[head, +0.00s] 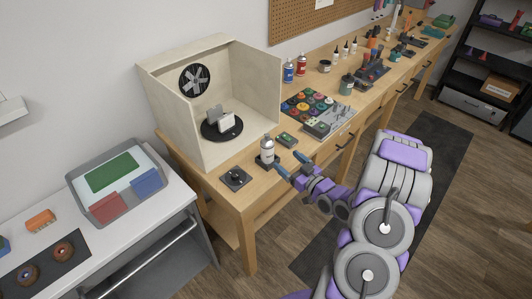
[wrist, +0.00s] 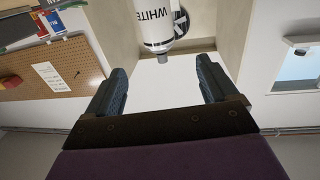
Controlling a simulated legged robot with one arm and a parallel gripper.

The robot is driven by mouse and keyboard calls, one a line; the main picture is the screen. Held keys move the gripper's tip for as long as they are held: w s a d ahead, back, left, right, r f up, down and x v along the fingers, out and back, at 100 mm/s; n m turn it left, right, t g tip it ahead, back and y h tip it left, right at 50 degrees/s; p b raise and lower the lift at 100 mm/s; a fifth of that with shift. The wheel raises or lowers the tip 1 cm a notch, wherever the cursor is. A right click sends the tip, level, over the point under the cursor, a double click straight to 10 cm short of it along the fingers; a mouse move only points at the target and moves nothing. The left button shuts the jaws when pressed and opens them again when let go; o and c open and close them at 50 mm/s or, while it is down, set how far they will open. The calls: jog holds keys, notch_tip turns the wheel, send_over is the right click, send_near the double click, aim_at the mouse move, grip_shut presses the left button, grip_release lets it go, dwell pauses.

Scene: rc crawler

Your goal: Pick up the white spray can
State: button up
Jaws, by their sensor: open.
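The white spray can (head: 267,147) stands upright near the front edge of the wooden workbench, in front of the open spray booth. My gripper (head: 281,160) is at the bench edge, just to the right of the can. In the wrist view the can (wrist: 155,22) appears upside down, with its dark "WHITE" lettering and its grey top pointing down the picture. My gripper (wrist: 161,75) is open and empty there. The can lies ahead of the fingertips, roughly centred across the gap.
The spray booth (head: 165,105) with a fan and a turntable (head: 222,129) stands behind the can. A small dark device (head: 235,178) lies left of it, a green-topped box (head: 287,139) right. A parts tray (head: 317,107), blue can (head: 289,71) and red can (head: 302,66) are farther along.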

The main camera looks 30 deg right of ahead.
aim_at(265, 141)
jog(key=b+x, duration=0.1)
jog(key=x, duration=0.6)
jog(key=shift+w+f, duration=0.15)
jog(key=shift+w, duration=0.15)
jog(key=shift+b+x, duration=0.65)
jog(key=shift+x, duration=2.3)
jog(key=shift+w, duration=0.35)
jog(key=shift+c, duration=0.2)
jog(key=shift+f, duration=0.1)
jog(key=c, duration=1.2)
